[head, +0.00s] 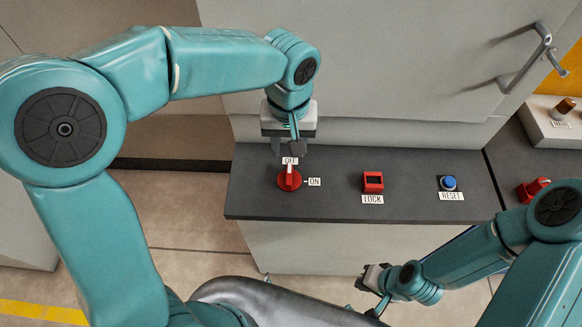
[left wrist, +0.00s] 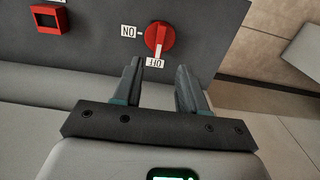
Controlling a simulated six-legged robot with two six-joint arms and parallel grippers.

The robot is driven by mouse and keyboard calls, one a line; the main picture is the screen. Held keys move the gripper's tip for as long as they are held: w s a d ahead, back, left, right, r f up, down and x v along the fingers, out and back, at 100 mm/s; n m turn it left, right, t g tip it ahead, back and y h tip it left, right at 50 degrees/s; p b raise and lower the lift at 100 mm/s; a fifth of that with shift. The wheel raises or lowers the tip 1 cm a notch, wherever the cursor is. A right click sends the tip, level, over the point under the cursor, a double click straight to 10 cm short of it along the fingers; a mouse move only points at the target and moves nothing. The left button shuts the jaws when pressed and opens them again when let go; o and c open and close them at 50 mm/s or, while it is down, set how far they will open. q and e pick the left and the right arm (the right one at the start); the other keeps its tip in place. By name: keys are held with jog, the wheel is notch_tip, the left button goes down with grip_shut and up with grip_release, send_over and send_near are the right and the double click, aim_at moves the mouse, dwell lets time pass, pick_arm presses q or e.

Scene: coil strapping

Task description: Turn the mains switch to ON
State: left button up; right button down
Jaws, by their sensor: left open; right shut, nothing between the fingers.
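The mains switch (head: 290,180) is a round red knob on the dark panel top. Its white pointer line points up at the OFF label (head: 290,160). The ON label (head: 314,182) is to its right. My left gripper (head: 288,150) is open just beyond the knob, by the OFF label. In the left wrist view the knob (left wrist: 160,40) is ahead of the two spread fingers (left wrist: 157,80), with nothing between them. The knob seems clear of both fingers. My right gripper (head: 370,282) is shut and empty, low in front of the panel.
On the same panel (head: 335,205) are a red LOCK button (head: 373,181) and a blue RESET button (head: 448,183). A grey cabinet door with a metal handle (head: 530,62) stands behind.

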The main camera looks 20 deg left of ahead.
aim_at(289, 175)
pick_arm(q)
notch_tip(289, 175, down, 10)
jog(key=shift+f+p, duration=0.15)
jog(key=shift+p, duration=0.2)
jog(key=shift+w+a+f, duration=0.1)
jog(key=shift+w+f, duration=0.2)
jog(key=shift+f, duration=0.25)
jog(key=shift+s+r, duration=0.1)
jog(key=shift+s, duration=0.1)
jog(key=shift+c, duration=0.6)
jog(key=shift+w, duration=0.1)
grip_shut()
